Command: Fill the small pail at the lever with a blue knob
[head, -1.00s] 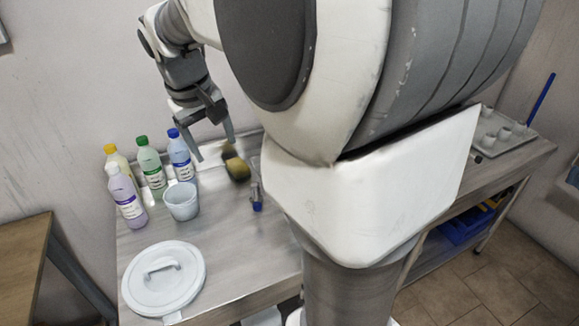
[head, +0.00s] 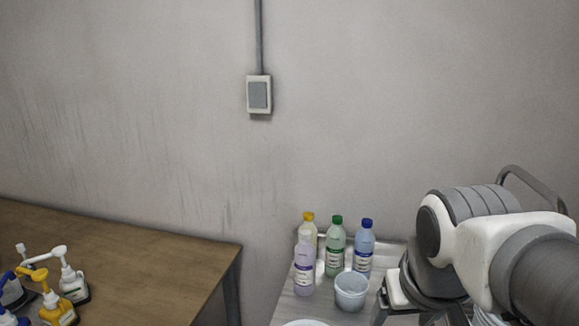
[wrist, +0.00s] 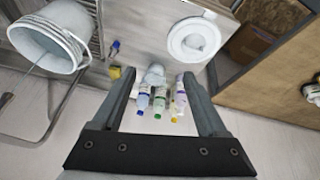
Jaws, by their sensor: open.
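The small pail (head: 351,291) is pale grey and stands upright on the metal table in front of several bottles. It also shows in the wrist view (wrist: 155,74), beyond and between my fingers. My gripper (wrist: 155,82) is open and empty, apart from the pail. The gripper is out of the head view, where only my arm shows at the right. I cannot make out a lever with a blue knob.
Yellow-, green- and blue-capped bottles (head: 336,250) and a lilac one (head: 304,266) crowd behind the pail. White and yellow pump bottles (head: 73,284) stand on the wooden table (head: 150,260). The wrist view shows a round white lid (wrist: 194,40), a sponge (wrist: 118,73) and a large bucket (wrist: 45,45).

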